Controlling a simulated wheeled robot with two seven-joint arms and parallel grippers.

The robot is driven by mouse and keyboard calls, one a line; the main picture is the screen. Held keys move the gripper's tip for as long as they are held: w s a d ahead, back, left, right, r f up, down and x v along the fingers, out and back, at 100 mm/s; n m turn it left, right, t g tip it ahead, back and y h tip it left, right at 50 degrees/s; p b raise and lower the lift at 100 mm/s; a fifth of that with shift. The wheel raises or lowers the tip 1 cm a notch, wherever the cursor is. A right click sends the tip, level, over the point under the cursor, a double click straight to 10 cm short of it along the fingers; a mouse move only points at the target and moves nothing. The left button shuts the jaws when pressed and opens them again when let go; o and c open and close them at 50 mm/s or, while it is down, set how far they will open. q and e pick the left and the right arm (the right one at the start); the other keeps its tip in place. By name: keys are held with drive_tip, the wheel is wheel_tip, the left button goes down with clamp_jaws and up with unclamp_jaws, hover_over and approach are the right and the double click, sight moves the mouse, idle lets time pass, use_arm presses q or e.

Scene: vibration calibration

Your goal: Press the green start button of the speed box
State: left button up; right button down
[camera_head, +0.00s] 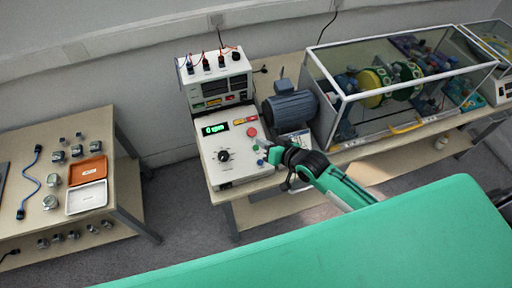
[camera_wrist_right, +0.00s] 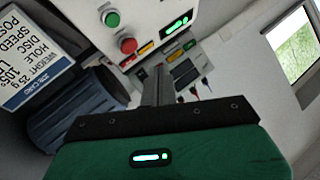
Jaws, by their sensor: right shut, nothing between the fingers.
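The speed box (camera_head: 238,165) is a white console on the bench, with a lit green rpm display (camera_head: 214,129), a black knob (camera_head: 224,156) and a red button (camera_head: 252,132). The round green start button (camera_wrist_right: 112,18) shows clearly in the right wrist view, beside the red button (camera_wrist_right: 128,45). In the head view it is too small to make out surely near my gripper. My right gripper (camera_head: 268,154) is at the box's right edge, shut and empty. Its fingers (camera_wrist_right: 158,84) point towards the panel in the wrist view, to the right of the green button. My left gripper is not seen.
A grey-blue motor (camera_head: 290,107) and a printed card (camera_wrist_right: 42,50) are close beside the box. A meter unit (camera_head: 216,80) with cables stands behind it. A glass-sided enclosure (camera_head: 400,85) is to the right. A side table (camera_head: 125,185) with small parts is at left.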

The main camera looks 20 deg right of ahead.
sight(256, 148)
drive_tip(key=f+b, duration=0.2)
drive_tip(key=w+f+b, duration=0.1)
drive_tip(key=b, duration=0.1)
drive_tip(key=w+f+b, duration=0.1)
drive_tip(key=f, duration=0.1)
drive_tip(key=shift+w+f+b, duration=0.15)
drive_tip(key=shift+f+b, duration=0.15)
drive_tip(key=shift+b, duration=0.1)
drive_tip(key=shift+w+f+b, duration=0.55)
drive_tip(key=shift+f+b, duration=0.1)
drive_tip(key=shift+f, duration=0.25)
drive_tip(key=shift+w+f, duration=0.1)
drive_tip(key=shift+f, duration=0.1)
idle(0.8)
drive_tip(key=shift+w+f, duration=0.2)
drive_tip(key=shift+f, duration=0.15)
drive_tip(key=shift+w+f+b, duration=0.15)
drive_tip(key=shift+f+b, duration=0.25)
drive_tip(key=shift+b, duration=0.05)
idle(0.5)
drive_tip(key=shift+r, duration=0.1)
drive_tip(key=shift+s+r+p, duration=0.4)
drive_tip(key=shift+r+p, duration=0.25)
drive_tip(key=shift+p, duration=0.35)
drive_tip(key=shift+r, duration=0.1)
